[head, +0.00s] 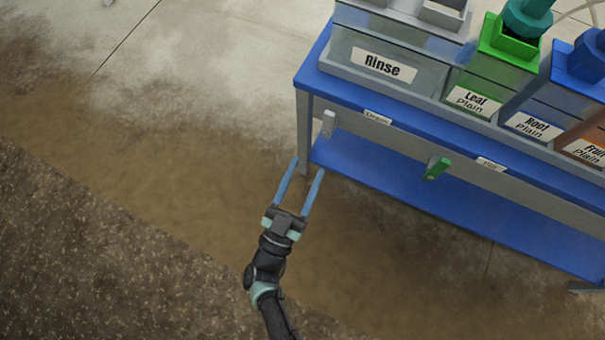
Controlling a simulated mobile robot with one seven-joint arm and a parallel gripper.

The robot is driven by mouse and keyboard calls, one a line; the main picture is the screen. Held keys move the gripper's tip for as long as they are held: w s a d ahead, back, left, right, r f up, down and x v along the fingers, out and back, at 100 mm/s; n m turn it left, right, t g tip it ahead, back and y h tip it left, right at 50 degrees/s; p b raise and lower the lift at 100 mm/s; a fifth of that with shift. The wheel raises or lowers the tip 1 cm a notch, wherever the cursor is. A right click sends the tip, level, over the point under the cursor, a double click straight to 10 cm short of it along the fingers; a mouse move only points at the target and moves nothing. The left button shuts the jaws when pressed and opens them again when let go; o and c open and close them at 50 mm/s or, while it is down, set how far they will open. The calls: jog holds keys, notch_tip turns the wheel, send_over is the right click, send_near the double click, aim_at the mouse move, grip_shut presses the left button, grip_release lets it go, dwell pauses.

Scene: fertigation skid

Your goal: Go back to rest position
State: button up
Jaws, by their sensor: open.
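My gripper (305,166) is in the middle of the head view, at the end of my dark arm that comes up from the bottom edge. Its two long blue fingers are spread apart, and nothing is between them. The fingertips point up the picture, near the left end of the blue bench (420,188). The tips overlap the bench's left leg in the picture; I cannot tell whether they touch it.
The bench carries containers labelled Rinse (384,66), Leaf Plain (473,101), Root Plain (534,126) and Fruit Plain (585,152). A grey handle (328,124) and a green handle (437,168) stick out from its front. The floor to the left (150,150) is clear.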

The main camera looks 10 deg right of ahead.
jog(key=shift+s+a+f, duration=0.15)
jog(key=shift+s+a, duration=0.1)
jog(key=shift+s, duration=0.05)
dwell(0.4)
